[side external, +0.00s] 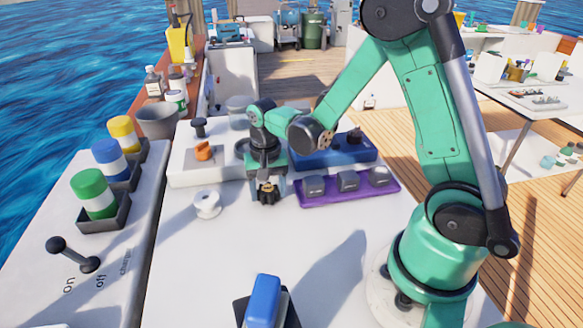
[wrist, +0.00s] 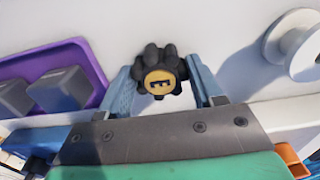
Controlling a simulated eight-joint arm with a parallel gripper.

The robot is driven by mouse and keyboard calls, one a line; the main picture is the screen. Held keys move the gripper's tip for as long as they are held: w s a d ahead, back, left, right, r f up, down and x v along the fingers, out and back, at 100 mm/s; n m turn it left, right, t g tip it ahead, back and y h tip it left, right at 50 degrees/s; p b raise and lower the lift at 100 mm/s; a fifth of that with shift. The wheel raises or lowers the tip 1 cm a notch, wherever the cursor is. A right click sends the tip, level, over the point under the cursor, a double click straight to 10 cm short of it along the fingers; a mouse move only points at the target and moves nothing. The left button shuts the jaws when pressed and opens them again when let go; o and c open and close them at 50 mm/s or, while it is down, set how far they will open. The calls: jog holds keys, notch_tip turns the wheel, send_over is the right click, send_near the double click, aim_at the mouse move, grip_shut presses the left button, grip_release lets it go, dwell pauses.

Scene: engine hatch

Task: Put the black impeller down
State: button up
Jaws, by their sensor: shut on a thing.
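The black impeller (wrist: 160,72) is a lobed black wheel with a yellow-orange centre that bears a dark slot-like mark. My gripper (wrist: 160,88) is shut on it, with one grey-blue finger on each side in the wrist view. In the side external view, my gripper (side external: 267,186) points down over the white top, and the impeller (side external: 267,196) shows as a small dark shape at the fingertips. It is at or just above the white surface (side external: 250,255); I cannot tell whether it touches.
A purple tray (side external: 347,188) with dark grey blocks lies just right of my gripper. A white spool (side external: 207,204) stands to the left. A blue tray (side external: 345,152) and an orange part (side external: 204,150) are behind. A blue-topped object (side external: 264,300) stands in front. The white top between is clear.

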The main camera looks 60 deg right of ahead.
aim_at(268, 188)
jog(key=shift+f, duration=0.1)
jog(key=o, duration=1.3)
notch_tip(268, 188, up, 12)
jog(key=shift+s+a+r+n+t, duration=0.25)
jog(key=shift+s+a+n+t, duration=0.65)
jog(key=shift+n+t, duration=0.45)
jog(key=shift+s+a+r+n+t, duration=0.2)
jog(key=shift+s+a+n+t, duration=0.75)
jog(key=shift+n, duration=0.7)
jog(key=shift+s+a+r+n+t, duration=0.25)
jog(key=shift+s+a+n+t, duration=0.5)
jog(key=shift+n+t, duration=0.65)
jog(key=shift+w, duration=0.1)
